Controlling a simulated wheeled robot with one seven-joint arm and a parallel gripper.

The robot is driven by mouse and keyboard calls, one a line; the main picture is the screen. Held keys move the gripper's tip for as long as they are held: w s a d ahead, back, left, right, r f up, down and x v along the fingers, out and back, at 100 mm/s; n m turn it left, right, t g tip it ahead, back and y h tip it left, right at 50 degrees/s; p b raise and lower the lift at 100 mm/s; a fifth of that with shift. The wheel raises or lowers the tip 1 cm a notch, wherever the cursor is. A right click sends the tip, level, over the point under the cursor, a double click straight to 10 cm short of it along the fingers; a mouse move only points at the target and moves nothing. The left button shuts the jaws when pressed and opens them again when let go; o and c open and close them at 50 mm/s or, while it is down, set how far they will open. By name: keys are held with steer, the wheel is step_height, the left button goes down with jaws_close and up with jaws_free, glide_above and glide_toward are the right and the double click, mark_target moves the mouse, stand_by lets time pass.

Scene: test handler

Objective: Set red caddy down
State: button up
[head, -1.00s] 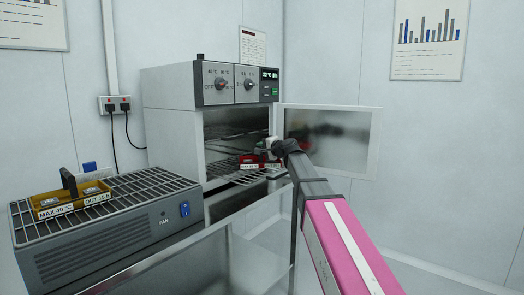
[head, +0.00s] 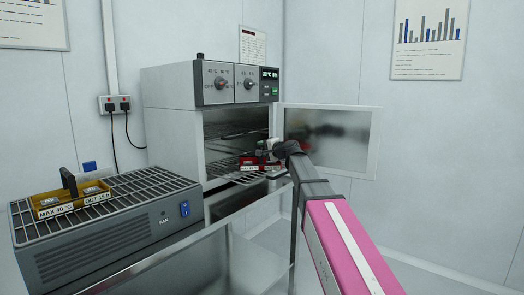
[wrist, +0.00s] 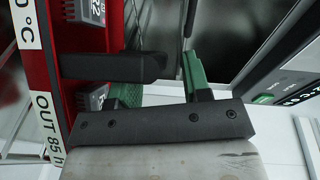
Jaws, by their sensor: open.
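The red caddy (head: 247,162) is at the front of the oven's wire rack, in the open mouth of the chamber. It appears level, but its contact with the rack is too small to tell. In the wrist view its red wall (wrist: 55,85) with white labels fills the left side, and its black handle (wrist: 115,67) reaches toward the fingers. In the head view my gripper (head: 268,153) is at the caddy's right side, partly hidden by my wrist.
The oven (head: 170,125) has its glass door (head: 345,145) swung open to the right, beside my arm. A fan unit (head: 110,235) with a wire top stands at left, carrying a yellow caddy (head: 45,200) with a black handle. Bare wire lies right of the yellow caddy.

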steer(key=v, duration=1.1)
steer(key=shift+s, duration=0.1)
stand_by(0.7)
